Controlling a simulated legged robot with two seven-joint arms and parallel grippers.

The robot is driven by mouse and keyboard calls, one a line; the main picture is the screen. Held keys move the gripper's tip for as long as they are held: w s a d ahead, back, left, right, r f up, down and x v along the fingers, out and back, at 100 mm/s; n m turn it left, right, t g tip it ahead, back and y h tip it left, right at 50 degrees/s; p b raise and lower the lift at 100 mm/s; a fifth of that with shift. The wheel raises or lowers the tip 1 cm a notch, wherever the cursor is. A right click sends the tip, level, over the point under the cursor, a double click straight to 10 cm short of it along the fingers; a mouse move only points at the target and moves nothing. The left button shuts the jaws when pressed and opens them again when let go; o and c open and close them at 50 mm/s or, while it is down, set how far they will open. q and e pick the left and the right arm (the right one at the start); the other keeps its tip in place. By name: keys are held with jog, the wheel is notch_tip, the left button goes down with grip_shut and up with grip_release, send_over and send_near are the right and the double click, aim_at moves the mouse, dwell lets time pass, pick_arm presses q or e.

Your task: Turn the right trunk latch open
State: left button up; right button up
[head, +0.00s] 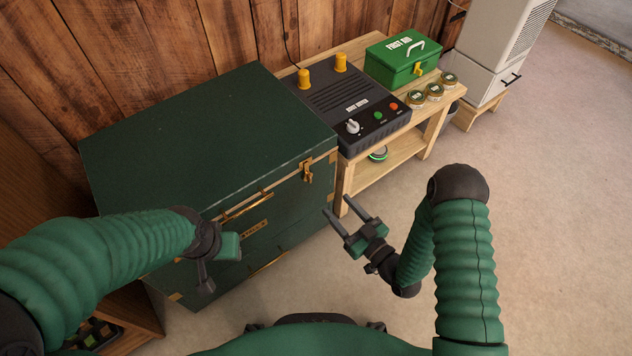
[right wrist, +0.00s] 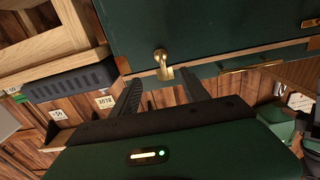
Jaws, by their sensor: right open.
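The dark green trunk (head: 190,130) stands against the plank wall with its lid down. Its right latch (head: 308,172) is a small brass piece on the front face near the right corner. My right gripper (head: 338,205) is open and empty, a little right of and below the latch, apart from it. In the right wrist view the latch (right wrist: 162,65) appears between the lines of the two fingers, beyond their tips. My left gripper (head: 218,255) is in front of the trunk's left front; its fingers are mostly hidden. The left latch is not clearly visible.
A wooden bench (head: 428,128) right of the trunk carries a black control box (head: 345,88), a green first aid box (head: 402,60) and several small tins. A white cabinet (head: 500,45) stands at the back right. The floor (head: 540,200) at right is clear.

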aim_at(311, 178)
jog(key=b+x, duration=0.3)
jog(key=x, duration=0.8)
jog(key=shift+w+a+f+b, duration=0.15)
jog(key=shift+a+b, duration=0.2)
jog(key=shift+b, duration=0.05)
jog(key=shift+w+a, duration=0.1)
jog(key=shift+w, duration=0.1)
grip_shut()
